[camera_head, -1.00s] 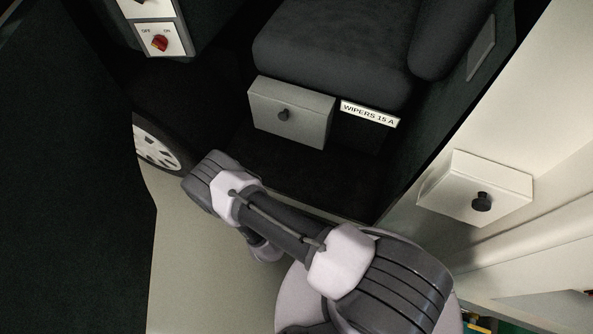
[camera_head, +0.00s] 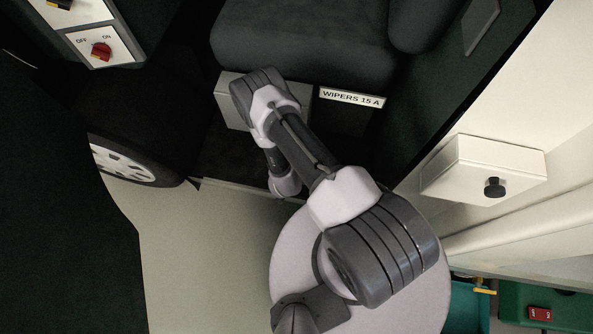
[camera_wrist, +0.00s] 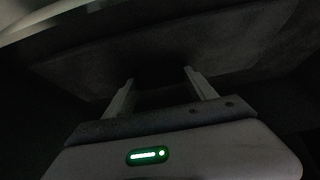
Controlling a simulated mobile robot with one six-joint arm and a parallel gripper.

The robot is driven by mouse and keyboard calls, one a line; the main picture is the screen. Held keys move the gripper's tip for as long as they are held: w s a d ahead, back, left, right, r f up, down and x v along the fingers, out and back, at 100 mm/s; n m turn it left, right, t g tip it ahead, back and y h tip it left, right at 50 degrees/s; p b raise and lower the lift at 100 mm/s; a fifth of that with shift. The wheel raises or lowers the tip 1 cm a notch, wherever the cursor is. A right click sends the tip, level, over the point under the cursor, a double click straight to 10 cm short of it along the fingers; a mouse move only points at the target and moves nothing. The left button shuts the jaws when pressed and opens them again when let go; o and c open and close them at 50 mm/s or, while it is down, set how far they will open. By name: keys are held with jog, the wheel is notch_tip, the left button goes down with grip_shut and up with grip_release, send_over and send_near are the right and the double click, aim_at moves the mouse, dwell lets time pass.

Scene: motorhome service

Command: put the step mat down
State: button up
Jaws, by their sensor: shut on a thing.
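My gripper (camera_wrist: 158,78) shows in the wrist view with its two fingers apart, reaching to a broad dark grey sheet, which I take to be the step mat (camera_wrist: 205,45). The gripper is shut on it, though the gripped edge is lost in shadow. In the head view my arm reaches up toward the cab footwell, below the seat. My gripper and the held mat cannot be made out there; the arm hides them.
A grey drawer box (camera_head: 232,110) sits under the dark seat (camera_head: 300,40), beside a "WIPERS 15 A" label (camera_head: 351,97). A wheel (camera_head: 125,163) is at left, below an OFF/ON switch panel (camera_head: 100,48). A white box with a black knob (camera_head: 480,165) is at right. Pale floor (camera_head: 200,250) is clear.

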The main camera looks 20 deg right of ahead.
jog(key=f, duration=0.1)
jog(key=f+b, duration=0.1)
jog(key=d+f+b, duration=0.1)
jog(key=f, duration=0.1)
jog(key=shift+w, duration=0.35)
jog(key=shift+r, duration=0.2)
jog(key=shift+f, duration=0.15)
jog(key=o, duration=1.4)
jog(key=shift+r, duration=0.4)
jog(key=p+v, duration=0.5)
jog(key=v, duration=0.6)
jog(key=shift+s+a+r, duration=0.15)
jog(key=shift+s+r, duration=0.05)
jog(key=shift+r, duration=0.05)
